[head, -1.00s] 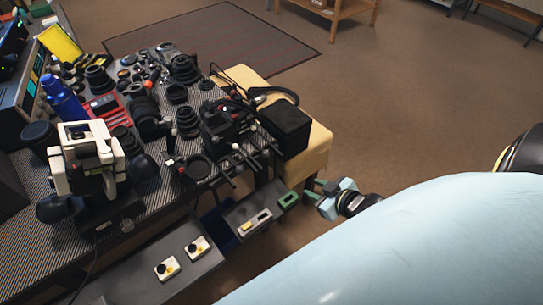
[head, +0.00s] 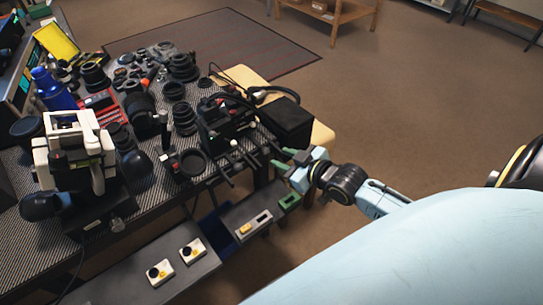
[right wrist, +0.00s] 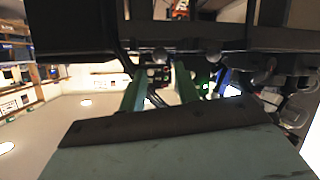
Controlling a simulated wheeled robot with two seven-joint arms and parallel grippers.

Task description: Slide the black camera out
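A black camera-like assembly (head: 226,112) with rods and cables stands at the table's right end in the head view. A dark box (head: 288,123) sits beside it. Which black part is the camera body is hard to tell among the dark gear. My right gripper (head: 282,160) is near the table's right front edge, by the rod ends, its green fingers pointing left. In the right wrist view, the two green fingers of the right gripper (right wrist: 160,78) are apart, with nothing visibly held between them. Dark parts (right wrist: 75,28) fill the top of that view, close by. My left gripper is out of view.
Lenses and small parts crowd the patterned table (head: 165,205). A white-and-black device (head: 75,150) stands at the left, with a blue bottle (head: 52,90) behind it. A lower grey shelf (head: 215,262) holds small switch boxes. The floor (head: 410,110) to the right is clear.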

